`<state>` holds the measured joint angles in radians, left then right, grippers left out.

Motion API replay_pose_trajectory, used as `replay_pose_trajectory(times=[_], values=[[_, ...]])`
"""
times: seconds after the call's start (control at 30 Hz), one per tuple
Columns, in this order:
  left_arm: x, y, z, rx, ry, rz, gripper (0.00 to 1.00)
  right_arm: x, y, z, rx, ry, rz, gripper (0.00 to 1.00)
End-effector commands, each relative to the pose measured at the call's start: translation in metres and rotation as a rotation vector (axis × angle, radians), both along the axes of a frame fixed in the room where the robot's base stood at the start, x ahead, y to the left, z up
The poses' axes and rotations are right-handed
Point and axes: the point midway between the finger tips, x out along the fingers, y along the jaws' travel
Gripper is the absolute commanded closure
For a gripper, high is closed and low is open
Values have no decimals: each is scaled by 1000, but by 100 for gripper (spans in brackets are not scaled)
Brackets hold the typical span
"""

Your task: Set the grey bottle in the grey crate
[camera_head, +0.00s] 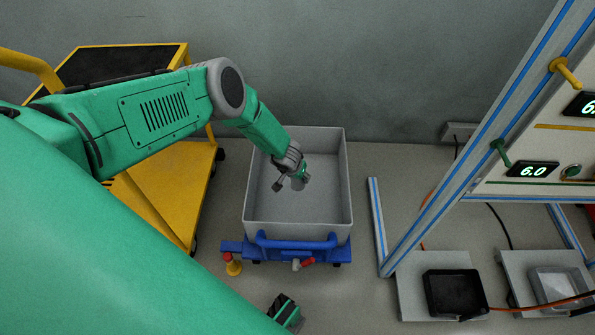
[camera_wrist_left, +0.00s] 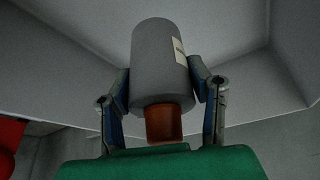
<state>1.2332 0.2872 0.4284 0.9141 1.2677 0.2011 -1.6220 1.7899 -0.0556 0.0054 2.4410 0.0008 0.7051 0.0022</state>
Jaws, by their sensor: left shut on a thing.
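The grey crate (camera_head: 248,205) is an open box in the middle of the head view, on a blue wheeled base. My left arm reaches in from the left, and my left gripper (camera_head: 291,178) is inside the crate's outline. In the left wrist view the gripper (camera_wrist_left: 160,88) is shut on the grey bottle (camera_wrist_left: 158,55), with one finger on each side. The bottle has a pale label and an orange-brown cap on the end nearest my wrist. In the head view the bottle is mostly hidden by the gripper. I cannot tell whether it touches the crate floor.
A yellow cart (camera_head: 170,185) stands left of the crate. A blue-striped frame (camera_head: 470,150) with a display panel stands on the right. The crate's interior looks otherwise empty.

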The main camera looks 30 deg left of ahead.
Motion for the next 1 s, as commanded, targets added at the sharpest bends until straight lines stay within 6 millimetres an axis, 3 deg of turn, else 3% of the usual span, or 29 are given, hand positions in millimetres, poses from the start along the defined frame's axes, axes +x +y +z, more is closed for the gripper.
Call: replay_pose_trajectory(times=[0.13, 0.33, 0.57, 0.7, 1.0], values=[[4, -1, -14, 1, -1, -1, 100, 0, -1, -11, -1, 0, -1, 60], [2, 1, -55, -4, -2, 0, 100, -1, -1, -38, -1, 1, -2, 60], [3, 1, -74, -5, -3, 0, 100, 0, -1, -51, -1, 0, -1, 60], [3, 0, -95, -2, -1, 1, 100, 0, -1, -67, 0, 0, -1, 60], [3, 0, -103, -2, -1, -1, 100, 0, -1, -72, -1, 0, -1, 60]])
